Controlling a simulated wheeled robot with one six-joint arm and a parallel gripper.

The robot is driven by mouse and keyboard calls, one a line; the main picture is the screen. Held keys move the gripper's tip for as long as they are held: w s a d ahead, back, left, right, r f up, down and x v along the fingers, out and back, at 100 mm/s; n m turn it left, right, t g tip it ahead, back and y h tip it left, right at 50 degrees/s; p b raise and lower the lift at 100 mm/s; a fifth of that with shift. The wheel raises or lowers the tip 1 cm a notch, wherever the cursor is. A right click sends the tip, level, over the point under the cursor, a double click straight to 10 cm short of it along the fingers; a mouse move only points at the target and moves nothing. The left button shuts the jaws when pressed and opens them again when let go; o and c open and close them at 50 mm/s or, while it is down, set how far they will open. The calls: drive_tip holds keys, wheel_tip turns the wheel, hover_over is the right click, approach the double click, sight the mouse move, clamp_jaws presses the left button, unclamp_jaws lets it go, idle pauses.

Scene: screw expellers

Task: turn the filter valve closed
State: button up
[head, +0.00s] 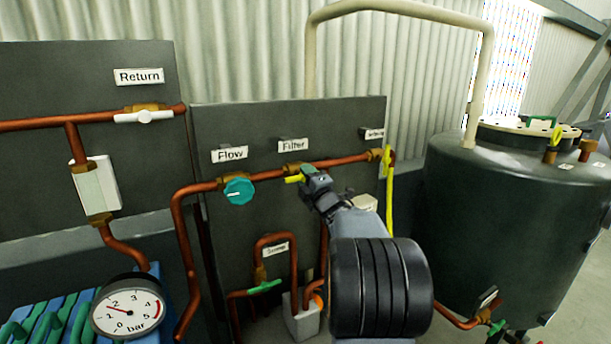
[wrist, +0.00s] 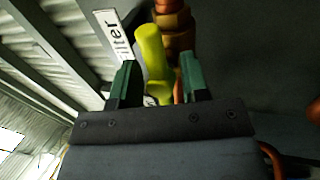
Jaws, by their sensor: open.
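The filter valve has a yellow handle (head: 292,179) on the copper pipe below the "Filter" label (head: 293,145). In the head view the handle's end sticks out left of my gripper (head: 309,175), roughly along the pipe; the rest is hidden behind the gripper. In the wrist view the yellow handle (wrist: 151,52) lies between the two green fingers of my gripper (wrist: 157,82). The fingers are open, one on each side, with a gap visible at least on the right. The brass valve body (wrist: 172,20) is just beyond, to the upper right.
A teal flow knob (head: 239,191) sits left of the filter valve on the same pipe. A long yellow lever (head: 389,195) hangs at the right. A pressure gauge (head: 128,307) is at lower left, and a dark tank (head: 485,215) stands at right.

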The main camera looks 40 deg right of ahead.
drive_tip(key=shift+w, duration=0.15)
drive_tip(key=shift+r, duration=0.1)
clamp_jaws()
